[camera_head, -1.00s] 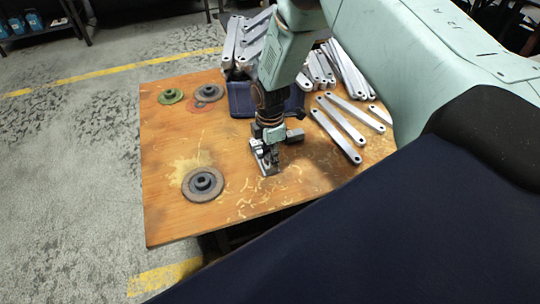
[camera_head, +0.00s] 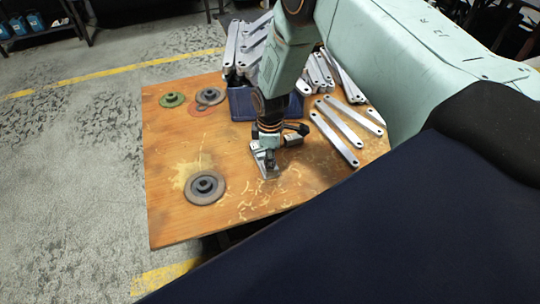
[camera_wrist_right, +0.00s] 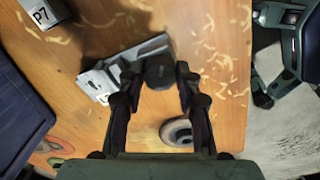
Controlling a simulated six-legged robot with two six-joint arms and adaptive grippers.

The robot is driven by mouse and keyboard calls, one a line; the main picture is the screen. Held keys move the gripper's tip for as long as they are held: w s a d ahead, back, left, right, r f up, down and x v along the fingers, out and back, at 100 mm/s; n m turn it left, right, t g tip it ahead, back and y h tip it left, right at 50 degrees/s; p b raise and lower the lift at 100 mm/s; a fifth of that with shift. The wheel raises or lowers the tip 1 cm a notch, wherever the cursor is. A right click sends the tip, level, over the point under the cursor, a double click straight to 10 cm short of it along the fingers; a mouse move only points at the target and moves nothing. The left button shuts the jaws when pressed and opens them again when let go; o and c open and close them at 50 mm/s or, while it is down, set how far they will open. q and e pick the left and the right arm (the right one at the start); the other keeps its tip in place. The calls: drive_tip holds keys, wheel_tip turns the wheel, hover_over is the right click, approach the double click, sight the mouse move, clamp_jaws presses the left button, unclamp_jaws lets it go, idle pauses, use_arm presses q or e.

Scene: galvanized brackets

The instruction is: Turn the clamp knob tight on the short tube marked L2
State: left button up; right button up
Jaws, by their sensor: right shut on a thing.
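A grey metal clamp (camera_wrist_right: 122,68) lies on the wooden table, seen in the right wrist view. Its dark round knob (camera_wrist_right: 160,72) is between the two fingers of my right gripper (camera_wrist_right: 159,76), which is shut on it. In the head view my right gripper (camera_head: 268,152) points down over the clamp (camera_head: 265,172) and hides much of it. A short tube (camera_wrist_right: 40,11) at the top left of the wrist view has a white label that reads P7. No L2 mark is legible. My left gripper is out of view.
A blue bin (camera_head: 242,105) of metal brackets stands behind my right arm. Loose brackets (camera_head: 335,138) lie to its right. Grinding discs (camera_head: 205,187) lie on the left of the wooden table (camera_head: 160,222).

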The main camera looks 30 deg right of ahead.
drive_tip(key=m+p, duration=0.2)
drive_tip(key=m, duration=0.3)
drive_tip(key=shift+r+m, duration=0.1)
drive_tip(key=shift+m, duration=0.3)
drive_tip(key=m+p, duration=0.2)
drive_tip(key=m, duration=0.2)
drive_tip(key=shift+m, duration=0.4)
drive_tip(key=o, duration=1)
wheel_tip(320, 180, up, 6)
drive_tip(key=p, duration=0.5)
